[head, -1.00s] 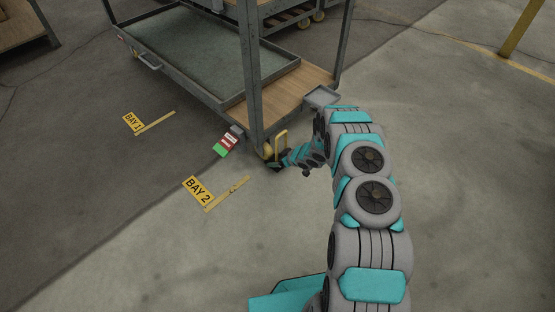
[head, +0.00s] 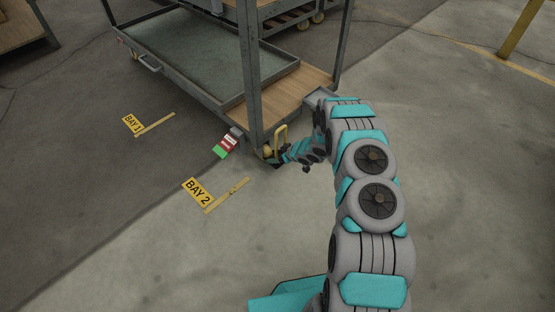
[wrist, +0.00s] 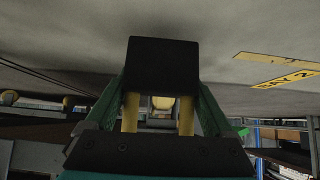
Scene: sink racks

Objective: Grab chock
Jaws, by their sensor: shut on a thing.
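The chock (wrist: 163,65) is a black block with a yellow handle whose two posts show below it in the wrist view. In the head view, its yellow handle (head: 282,131) stands beside the front corner post of the cart (head: 180,91). My gripper (wrist: 160,92) is shut on the chock, with a green finger on each side of the yellow posts. In the head view, my gripper (head: 284,155) is small and low beside the cart's corner wheel. The chock's black body is mostly hidden there, and I cannot tell whether it touches the floor.
A yellow caster wheel (head: 267,151) is close by my gripper. A red, white and green tag (head: 226,145) is at the cart's lower edge. Floor signs BAY 1 (head: 133,124) and BAY 2 (head: 198,191) lie to the left. Open floor is in front and right.

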